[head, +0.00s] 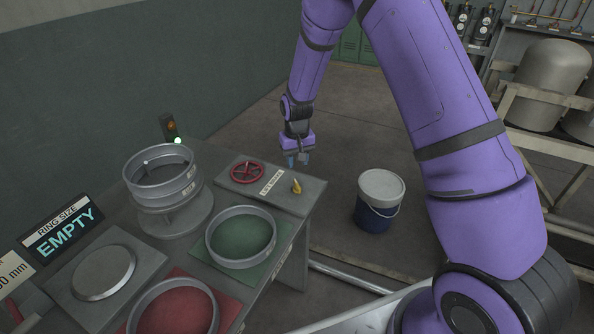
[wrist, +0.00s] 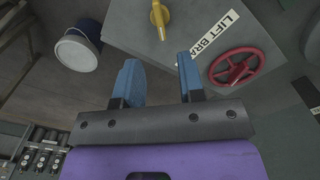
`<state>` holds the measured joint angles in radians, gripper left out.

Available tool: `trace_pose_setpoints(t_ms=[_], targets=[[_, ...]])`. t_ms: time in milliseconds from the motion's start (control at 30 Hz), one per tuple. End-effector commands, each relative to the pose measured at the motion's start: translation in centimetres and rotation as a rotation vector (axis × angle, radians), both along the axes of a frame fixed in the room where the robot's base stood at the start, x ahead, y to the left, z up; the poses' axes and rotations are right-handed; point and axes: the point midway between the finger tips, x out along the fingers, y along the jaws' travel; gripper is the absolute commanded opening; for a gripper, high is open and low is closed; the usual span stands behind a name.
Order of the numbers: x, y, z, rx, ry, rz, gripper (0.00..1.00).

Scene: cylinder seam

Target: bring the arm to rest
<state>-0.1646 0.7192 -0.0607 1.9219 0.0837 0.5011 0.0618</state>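My gripper (head: 298,160) hangs at the end of my purple arm, above the far right end of the workbench. In the wrist view its two blue fingers (wrist: 160,80) stand apart with nothing between them. Below them lies a grey panel (head: 303,200) with a red handwheel (head: 246,173), a yellow lever (head: 296,187) and a label reading "LIFT BRA…", the rest unclear. The wheel (wrist: 234,67) and the lever (wrist: 158,18) also show in the wrist view, clear of the fingers.
A metal ring (head: 160,176) sits on a round stand. Other rings lie on a green mat (head: 278,251) and a red mat (head: 232,307). A sign (head: 61,229) reads "RING SIZE EMPTY". A green lamp (head: 178,140) is lit. A lidded bucket (head: 379,200) stands on the floor right of the bench.

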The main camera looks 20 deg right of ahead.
Motion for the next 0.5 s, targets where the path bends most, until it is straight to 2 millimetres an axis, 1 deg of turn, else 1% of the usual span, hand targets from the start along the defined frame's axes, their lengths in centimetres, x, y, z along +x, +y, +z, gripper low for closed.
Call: trace_pose_setpoints(t_ms=[33, 133, 500], targets=[[0.0, 0.0, 0.53, 0.0, -0.001, 0.0, 0.36], [-0.02, -0.01, 1.08, 0.0, 0.0, 0.0, 0.36], [-0.03, -0.03, 1.24, 0.0, 0.001, 0.0, 0.36]])
